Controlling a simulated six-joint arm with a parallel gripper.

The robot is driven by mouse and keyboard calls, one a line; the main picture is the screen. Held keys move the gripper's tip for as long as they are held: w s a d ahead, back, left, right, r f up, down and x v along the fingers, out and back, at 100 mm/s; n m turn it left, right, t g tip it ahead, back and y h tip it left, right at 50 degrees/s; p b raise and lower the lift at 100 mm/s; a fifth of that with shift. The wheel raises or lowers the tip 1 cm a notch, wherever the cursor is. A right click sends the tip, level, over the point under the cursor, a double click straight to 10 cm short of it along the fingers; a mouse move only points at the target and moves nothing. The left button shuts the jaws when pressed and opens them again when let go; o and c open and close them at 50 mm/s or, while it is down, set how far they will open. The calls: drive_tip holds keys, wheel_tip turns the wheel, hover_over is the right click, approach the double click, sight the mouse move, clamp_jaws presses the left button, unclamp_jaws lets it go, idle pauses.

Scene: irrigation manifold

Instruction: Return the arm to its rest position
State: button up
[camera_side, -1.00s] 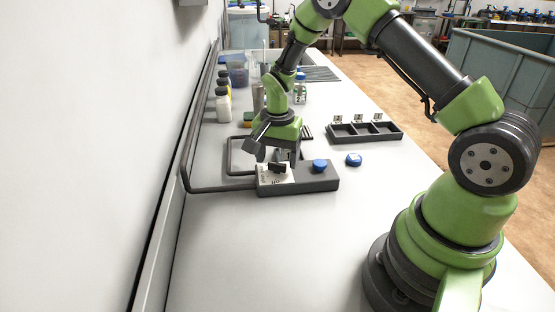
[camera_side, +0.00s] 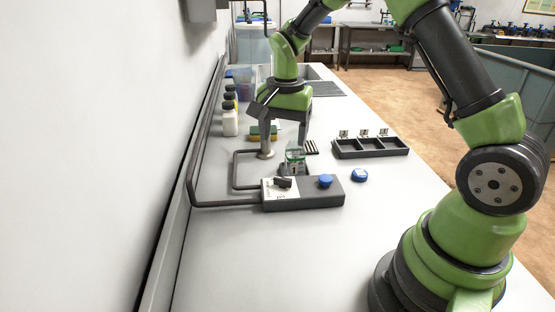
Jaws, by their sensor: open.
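My gripper (camera_side: 284,138) hangs above the bench, pointing down, with its fingers apart and nothing seen between them. Below its fingertips a small green-and-white piece (camera_side: 295,157) stands at the back of the dark manifold block (camera_side: 325,200). The block carries a white label, a black knob (camera_side: 283,183) and a blue knob (camera_side: 325,181). A gap shows between the fingers and the block. Whether a fingertip touches the green-and-white piece is hard to tell.
A black tray (camera_side: 370,153) with several small cards at its back stands to the right. A blue cap (camera_side: 360,175) lies in front of it. White bottles (camera_side: 230,122) and dark piping (camera_side: 192,165) line the wall. The front bench is clear.

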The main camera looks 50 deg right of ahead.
drive_tip(key=s+a+r+n+t, duration=0.2)
drive_tip(key=s+a+r+n, duration=0.15)
drive_tip(key=r, duration=0.55)
drive_tip(key=s+a+r+n+t+y, duration=0.1)
drive_tip(key=s+a+r+n+t, duration=0.1)
drive_tip(key=s, duration=0.6)
drive_tip(key=s+a+r+n+t+y, duration=0.1)
drive_tip(key=s+a+r+n+t, duration=0.2)
drive_tip(key=s, duration=0.5)
drive_tip(key=shift+s+a+r+n, duration=0.15)
drive_tip(key=shift+a+r+n, duration=0.25)
drive_tip(key=shift+r+n, duration=0.25)
